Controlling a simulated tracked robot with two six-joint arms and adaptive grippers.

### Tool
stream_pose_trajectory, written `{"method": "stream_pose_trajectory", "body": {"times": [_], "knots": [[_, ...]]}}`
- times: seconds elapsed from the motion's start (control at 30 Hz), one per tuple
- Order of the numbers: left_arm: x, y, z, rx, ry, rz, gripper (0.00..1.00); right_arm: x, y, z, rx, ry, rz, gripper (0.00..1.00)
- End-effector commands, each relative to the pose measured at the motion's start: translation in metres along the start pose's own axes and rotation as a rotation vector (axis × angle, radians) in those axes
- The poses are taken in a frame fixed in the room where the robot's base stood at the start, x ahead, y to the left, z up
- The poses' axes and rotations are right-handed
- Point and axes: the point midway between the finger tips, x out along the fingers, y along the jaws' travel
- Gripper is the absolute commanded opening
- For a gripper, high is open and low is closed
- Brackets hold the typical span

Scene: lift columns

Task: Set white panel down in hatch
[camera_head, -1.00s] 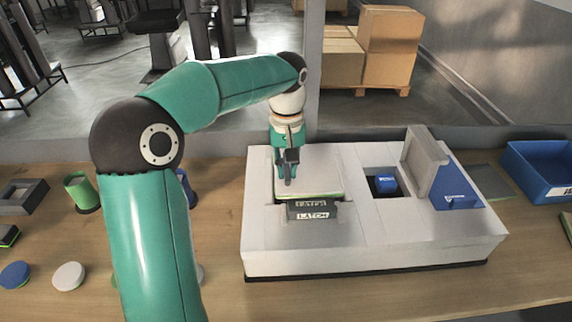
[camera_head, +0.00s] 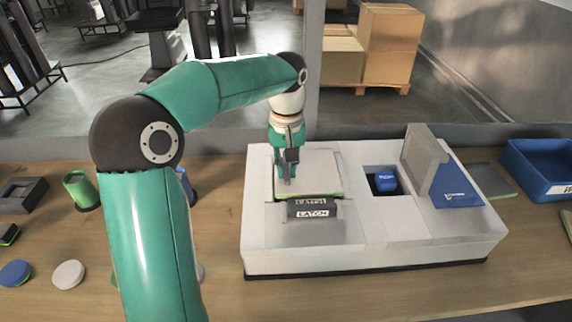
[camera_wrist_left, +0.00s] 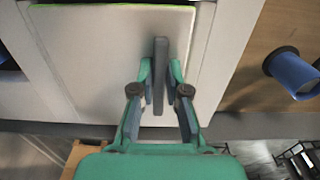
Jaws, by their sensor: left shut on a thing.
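The white panel (camera_head: 320,168), a flat square with a green edge, lies over the left part of the white housing (camera_head: 370,253). My left gripper (camera_head: 288,180) points down at it and is shut on its upright grey fin handle. In the left wrist view, the fingers (camera_wrist_left: 160,95) stand on both sides of the handle (camera_wrist_left: 160,72), above the white panel (camera_wrist_left: 85,65). The hatch opening is hidden under the panel, so I cannot tell whether the panel rests fully in it. A dark latch block (camera_head: 312,212) sits in front of the panel. My right gripper is not in view.
Right of the panel, a square opening holds a blue block (camera_head: 385,181). A grey upright plate (camera_head: 422,160) with a blue wedge (camera_head: 456,188) stands farther right. A blue bin (camera_head: 543,170) is at the right edge. A green cup (camera_head: 80,189) and discs lie on the left.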

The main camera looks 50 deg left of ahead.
Motion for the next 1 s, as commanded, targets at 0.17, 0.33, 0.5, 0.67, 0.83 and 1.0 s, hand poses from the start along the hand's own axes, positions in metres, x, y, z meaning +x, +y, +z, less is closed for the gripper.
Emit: {"method": "stream_pose_trajectory", "body": {"times": [0.17, 0.33, 0.5, 0.67, 0.83, 1.0], "knots": [[-0.0002, 0.0000, -0.0002, 0.000, 0.001, 0.001, 0.00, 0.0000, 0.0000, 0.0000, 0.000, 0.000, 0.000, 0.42], [0.0014, 0.0000, -0.0002, 0.000, 0.001, 0.001, 0.00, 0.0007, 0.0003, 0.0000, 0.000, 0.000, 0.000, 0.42], [0.0040, 0.0001, -0.0002, 0.000, 0.001, 0.000, 0.00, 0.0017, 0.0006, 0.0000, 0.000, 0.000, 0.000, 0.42], [0.0055, 0.0002, -0.0004, -0.001, 0.001, 0.001, 0.00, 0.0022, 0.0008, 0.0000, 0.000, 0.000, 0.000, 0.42], [0.0056, 0.0002, -0.0004, 0.000, 0.001, 0.001, 0.00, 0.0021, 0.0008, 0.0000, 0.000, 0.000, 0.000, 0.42], [0.0055, 0.0003, -0.0004, 0.000, 0.001, 0.001, 0.00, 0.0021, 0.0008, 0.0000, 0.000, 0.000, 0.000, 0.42]]}}
